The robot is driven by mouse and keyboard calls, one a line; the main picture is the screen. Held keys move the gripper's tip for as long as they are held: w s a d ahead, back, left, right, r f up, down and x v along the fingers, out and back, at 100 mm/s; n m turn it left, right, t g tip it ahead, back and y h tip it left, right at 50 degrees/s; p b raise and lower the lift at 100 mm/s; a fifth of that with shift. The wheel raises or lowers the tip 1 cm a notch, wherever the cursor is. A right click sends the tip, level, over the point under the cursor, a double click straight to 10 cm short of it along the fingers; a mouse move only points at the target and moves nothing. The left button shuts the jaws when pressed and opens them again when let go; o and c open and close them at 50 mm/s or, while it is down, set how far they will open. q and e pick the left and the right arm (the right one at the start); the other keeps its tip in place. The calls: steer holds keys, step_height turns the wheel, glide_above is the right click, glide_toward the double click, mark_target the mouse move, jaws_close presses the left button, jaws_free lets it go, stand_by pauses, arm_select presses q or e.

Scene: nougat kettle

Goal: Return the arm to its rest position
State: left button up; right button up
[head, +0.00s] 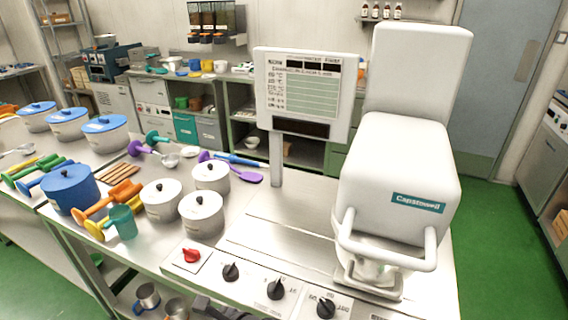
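Neither of my grippers can be made out in the head view. A dark grey part shows at the bottom edge, left of centre, in front of the lower shelf. It is cut off by the frame, and I cannot tell what it is. The white kettle machine (398,180) stands at the right end of the steel counter (262,222), with its pale handle bar (385,252) at the front.
A panel with a red knob (191,255) and several black knobs (276,289) lines the counter's front. White lidded pots (202,213), a blue pot (70,188) and coloured utensils crowd the left. A display board (304,93) stands behind. Green floor (508,255) is free at right.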

arm_select(q)
steer(key=s+f+n+g+h+b, duration=0.25)
steer(key=s+f, duration=0.45)
steer(key=f, duration=0.4)
steer(key=s+f+n+g+h+b, duration=0.1)
steer(key=s+f+n+h, duration=0.25)
steer(key=s+f, duration=0.55)
steer(key=s+a+f+n+h+b, duration=0.1)
steer(key=s+f+n+h+b, duration=0.1)
steer(key=s+f+n, duration=0.4)
steer(key=s+a+f+n+h+b, duration=0.1)
steer(key=s+f+n+h+b, duration=0.1)
steer(key=s+f+n, duration=0.4)
steer(key=s+n+h, duration=0.1)
steer(key=s, duration=0.4)
steer(key=shift+s+n+g+h, duration=0.3)
steer(key=shift+s+g+h, duration=0.05)
steer(key=shift+h, duration=0.05)
arm_select(e)
step_height(320, 180, down, 8)
steer(key=shift+w+r, duration=0.2)
steer(key=shift+w, duration=0.05)
